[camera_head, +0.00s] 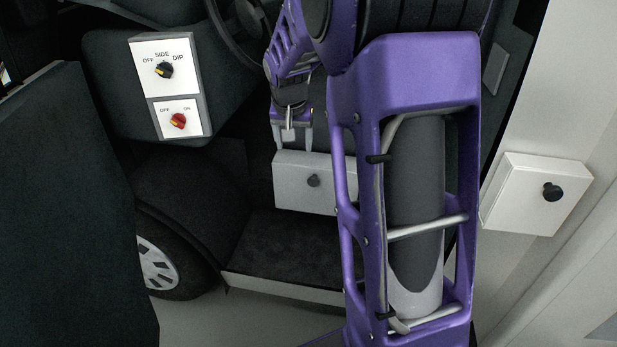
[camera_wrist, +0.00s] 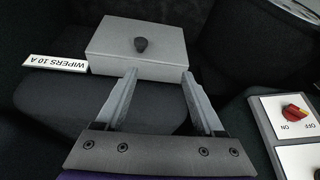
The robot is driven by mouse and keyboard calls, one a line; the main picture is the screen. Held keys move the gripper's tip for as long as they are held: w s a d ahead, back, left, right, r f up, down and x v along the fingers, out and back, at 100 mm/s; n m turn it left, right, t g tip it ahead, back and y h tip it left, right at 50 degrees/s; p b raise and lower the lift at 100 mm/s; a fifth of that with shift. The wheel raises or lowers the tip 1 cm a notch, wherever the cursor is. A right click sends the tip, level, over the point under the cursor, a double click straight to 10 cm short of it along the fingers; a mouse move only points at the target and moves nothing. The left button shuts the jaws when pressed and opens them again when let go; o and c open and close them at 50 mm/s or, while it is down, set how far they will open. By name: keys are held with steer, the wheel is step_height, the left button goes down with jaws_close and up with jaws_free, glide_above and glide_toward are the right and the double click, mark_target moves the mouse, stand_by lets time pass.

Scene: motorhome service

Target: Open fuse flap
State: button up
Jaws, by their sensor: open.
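A light grey box with a closed front (camera_head: 294,190), which looks like the fuse flap, sits below the steering wheel in the head view. A black knob (camera_head: 313,181) stands out from its front. In the wrist view the box (camera_wrist: 165,52) is upside down relative to the head view, with its knob (camera_wrist: 140,44) near the middle of the face. My gripper (camera_head: 292,142) is open and empty; its fingertips (camera_wrist: 158,74) are at the near edge of the box in the picture, apart from the knob. Whether they touch the box I cannot tell. My arm hides the box's right end in the head view.
A label reading "WIPERS 10 A" (camera_wrist: 55,63) lies beside the box. A switch panel (camera_head: 186,85) with yellow-marked and red knobs is at the left. A white box (camera_head: 515,190) with a black knob is on the right wall. The steering wheel (camera_head: 228,38) is above.

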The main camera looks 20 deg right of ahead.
mark_target(313, 179)
steer(key=shift+m+h, duration=0.3)
steer(key=shift+m, duration=0.3)
steer(key=d+x, duration=0.1)
steer(key=x, duration=0.5)
steer(key=s+d+b+x, duration=0.1)
steer(key=x, duration=0.4)
steer(key=s+d+x, duration=0.1)
steer(key=x, duration=0.5)
steer(key=shift+w+f+b, duration=0.1)
steer(key=shift+f+b, duration=0.2)
steer(key=shift+f, duration=0.1)
jaws_close()
steer(key=shift+g, duration=0.3)
